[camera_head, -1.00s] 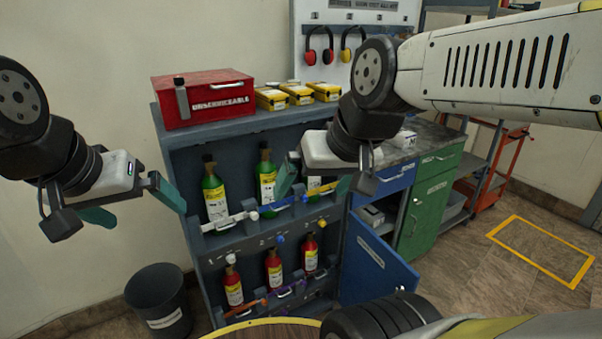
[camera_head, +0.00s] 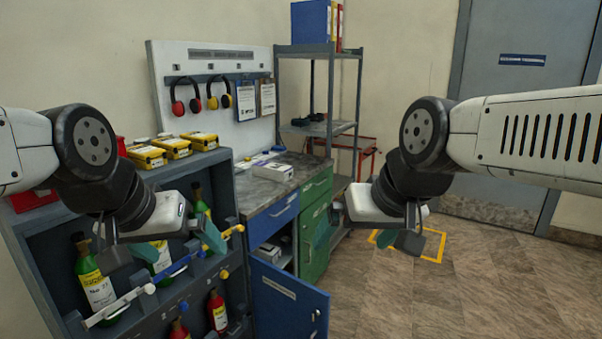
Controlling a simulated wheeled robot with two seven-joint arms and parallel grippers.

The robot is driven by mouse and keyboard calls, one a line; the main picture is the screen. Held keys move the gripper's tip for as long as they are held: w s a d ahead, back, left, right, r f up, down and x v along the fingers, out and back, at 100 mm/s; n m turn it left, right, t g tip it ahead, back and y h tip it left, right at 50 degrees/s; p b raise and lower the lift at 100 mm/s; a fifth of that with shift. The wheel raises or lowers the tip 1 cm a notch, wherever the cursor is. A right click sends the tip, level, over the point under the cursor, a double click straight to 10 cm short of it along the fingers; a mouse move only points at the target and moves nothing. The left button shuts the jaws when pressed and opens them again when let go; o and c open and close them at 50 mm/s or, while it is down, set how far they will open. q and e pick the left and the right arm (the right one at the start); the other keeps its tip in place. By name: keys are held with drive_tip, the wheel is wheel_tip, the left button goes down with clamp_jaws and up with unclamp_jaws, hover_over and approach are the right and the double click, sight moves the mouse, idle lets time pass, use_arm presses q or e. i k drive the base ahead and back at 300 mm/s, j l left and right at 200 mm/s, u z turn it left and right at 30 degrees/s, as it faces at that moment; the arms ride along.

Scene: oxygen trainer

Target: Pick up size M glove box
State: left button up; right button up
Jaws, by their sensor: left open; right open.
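Small white boxes (camera_head: 264,158) lie on the grey counter (camera_head: 272,177) against the wall; their labels are too small to read, so I cannot tell which is size M. My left gripper (camera_head: 161,246) is open and empty in front of the bottle rack. My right gripper (camera_head: 366,238) is open and empty, in front of the counter's green cabinet and to the right of the white boxes. Neither gripper touches a box.
The bottle rack (camera_head: 226,182) stands left, with several yellow boxes (camera_head: 173,147) on top. A blue cabinet door (camera_head: 288,300) stands open below the counter. A shelf unit (camera_head: 318,129) stands beyond. Floor (camera_head: 420,305) at right is clear.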

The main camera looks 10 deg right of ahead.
sight(272, 171)
drive_tip(key=i+l+z, duration=0.35)
drive_tip(key=l, duration=0.15)
drive_tip(key=i+l+z, duration=0.7)
drive_tip(key=i, duration=0.35)
drive_tip(key=i+l+z, duration=0.2)
drive_tip(key=i, duration=0.2)
drive_tip(key=i+j+u, duration=0.1)
drive_tip(key=i+u, duration=0.6)
drive_tip(key=i+l+u, duration=0.15)
drive_tip(key=i+u, duration=0.2)
drive_tip(key=i+j+u, duration=0.2)
drive_tip(key=u, duration=0.3)
drive_tip(key=i+u, duration=0.75)
drive_tip(key=u, duration=0.2)
drive_tip(key=i+l+u, duration=0.25)
drive_tip(key=u, duration=0.25)
drive_tip(key=i, duration=0.1)
